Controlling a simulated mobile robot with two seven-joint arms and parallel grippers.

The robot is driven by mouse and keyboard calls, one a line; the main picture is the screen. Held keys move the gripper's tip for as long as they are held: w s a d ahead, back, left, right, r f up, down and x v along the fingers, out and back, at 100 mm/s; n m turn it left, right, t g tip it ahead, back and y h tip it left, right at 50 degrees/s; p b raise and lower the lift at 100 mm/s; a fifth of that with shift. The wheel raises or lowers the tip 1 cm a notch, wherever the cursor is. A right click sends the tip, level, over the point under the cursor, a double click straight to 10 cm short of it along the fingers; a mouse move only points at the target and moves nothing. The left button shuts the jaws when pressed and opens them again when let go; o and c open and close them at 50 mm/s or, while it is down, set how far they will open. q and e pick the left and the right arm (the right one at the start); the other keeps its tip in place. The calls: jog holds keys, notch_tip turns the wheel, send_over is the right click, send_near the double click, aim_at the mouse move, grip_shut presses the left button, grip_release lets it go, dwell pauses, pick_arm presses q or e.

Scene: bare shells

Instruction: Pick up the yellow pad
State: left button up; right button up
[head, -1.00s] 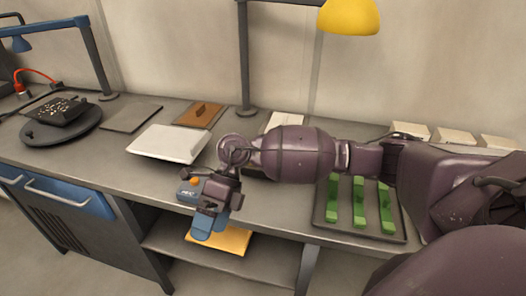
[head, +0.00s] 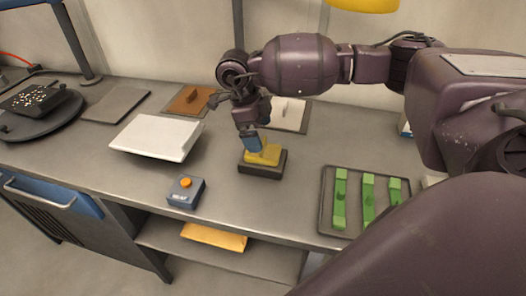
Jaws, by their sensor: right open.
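A yellow pad (head: 268,154) sits on a dark block (head: 262,169) on the grey worktop, at the middle of the head view. My right gripper (head: 250,146) points down right at the pad, with its blue fingertips at the pad's upper left part. The fingers hide some of the pad, and I cannot tell whether they touch it. The right gripper is open. A flat yellow-orange piece (head: 213,237) also lies on the lower shelf. My left gripper is out of view.
A blue box with an orange button (head: 186,191) stands near the front edge. A white tilted panel (head: 158,137) is to the left. A tray (head: 328,222) with green bars is at the right. A brown panel (head: 190,100) lies behind.

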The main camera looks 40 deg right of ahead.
aim_at(263, 143)
jog(key=shift+x, duration=3.1)
jog(key=c, duration=0.9)
